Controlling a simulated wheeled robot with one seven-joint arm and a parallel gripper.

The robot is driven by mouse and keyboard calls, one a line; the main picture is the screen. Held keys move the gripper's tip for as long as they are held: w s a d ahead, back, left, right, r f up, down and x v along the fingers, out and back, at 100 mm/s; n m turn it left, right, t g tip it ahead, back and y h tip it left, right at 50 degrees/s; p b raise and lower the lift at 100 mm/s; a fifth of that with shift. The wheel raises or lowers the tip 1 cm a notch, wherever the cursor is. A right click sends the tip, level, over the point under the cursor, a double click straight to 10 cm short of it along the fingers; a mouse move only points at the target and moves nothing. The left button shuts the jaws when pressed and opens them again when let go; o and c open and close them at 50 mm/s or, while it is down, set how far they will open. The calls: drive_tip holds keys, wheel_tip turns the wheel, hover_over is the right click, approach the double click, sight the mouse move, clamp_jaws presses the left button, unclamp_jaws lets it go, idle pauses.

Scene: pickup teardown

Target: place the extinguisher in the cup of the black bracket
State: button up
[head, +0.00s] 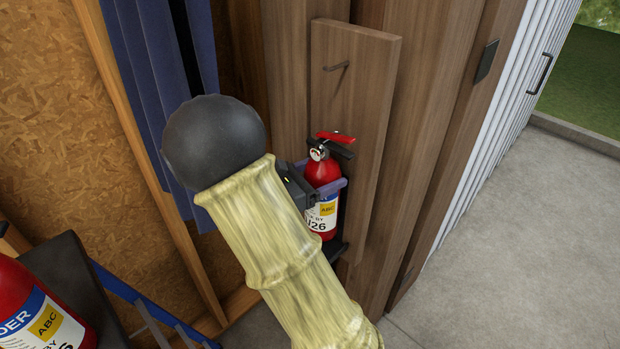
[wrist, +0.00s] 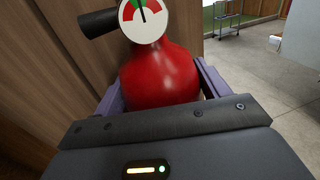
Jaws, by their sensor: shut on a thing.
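The red extinguisher (head: 322,172) has a red lever, a black handle and a white, blue and yellow label. It stands about upright in front of a wooden board. My gripper (head: 321,182) is shut around its upper body, with purple fingers on either side. In the wrist view the red shoulder of the extinguisher (wrist: 165,75) and its gauge show between the fingers. The black bracket (head: 336,250) shows at the extinguisher's foot, against the board. My arm hides part of the bracket and the lower left of the extinguisher. I cannot tell whether the base is inside the cup.
The wooden board (head: 355,75) with a small hook is fixed to brown panelling. Blue cloth (head: 140,90) hangs at the left. A second red extinguisher (head: 30,310) is at the lower left, beside a dark box-like thing (head: 70,270). Open concrete floor (head: 510,230) lies at the right.

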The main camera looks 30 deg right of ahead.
drive_tip(key=shift+d+f, duration=0.15)
drive_tip(key=shift+f, duration=1.4)
drive_tip(key=shift+w+d+f+p, duration=0.15)
drive_tip(key=shift+f+p, duration=0.65)
drive_tip(key=shift+f, duration=1.05)
drive_tip(key=shift+f, duration=0.15)
drive_tip(key=o, duration=2.1)
drive_tip(key=shift+c, duration=0.2)
